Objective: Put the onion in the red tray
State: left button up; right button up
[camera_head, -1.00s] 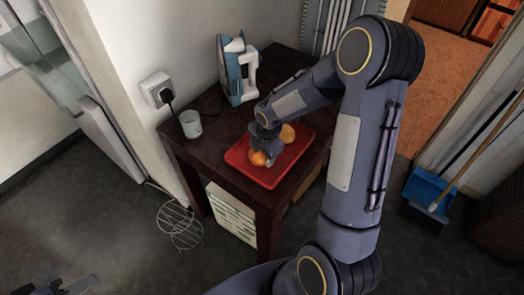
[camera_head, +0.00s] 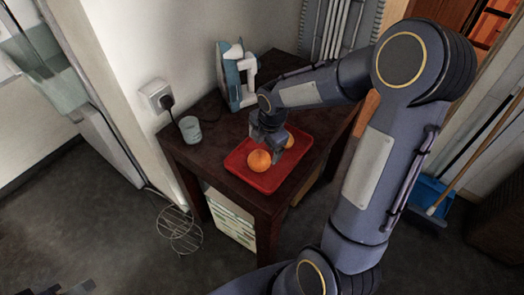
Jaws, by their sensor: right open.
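The red tray (camera_head: 268,183) lies on the dark wooden table. An orange round thing (camera_head: 259,161), which I take to be the onion, rests in the tray towards its left side. A second, paler orange round thing (camera_head: 290,141) sits farther back in the tray, partly hidden by my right gripper. My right gripper (camera_head: 272,150) is open above the tray, just behind the front round thing and apart from it or barely beside it. My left gripper (camera_head: 72,289) shows only as a small dark part at the bottom left edge; its jaws cannot be made out.
On the dark table (camera_head: 225,127) stand a blue and white iron (camera_head: 237,78) and a glass cup (camera_head: 190,128). A wall socket with a plug (camera_head: 157,97) is close to the table's left. A wire rack (camera_head: 178,229) is on the floor. A blue dustpan (camera_head: 428,194) stands at right.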

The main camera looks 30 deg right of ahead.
aim_at(266, 161)
jog(key=s+a+r+m+t+y, duration=0.1)
jog(key=s+a+r+m, duration=0.1)
jog(key=s+r+m, duration=0.7)
jog(key=s+a+r+m+t+y, duration=0.2)
jog(key=s+a+m, duration=0.3)
jog(key=s+m, duration=0.6)
jog(key=shift+a+r+m+y, duration=0.3)
jog(key=shift+a+r+m, duration=0.1)
jog(key=shift+m, duration=0.2)
jog(key=shift+s, duration=0.1)
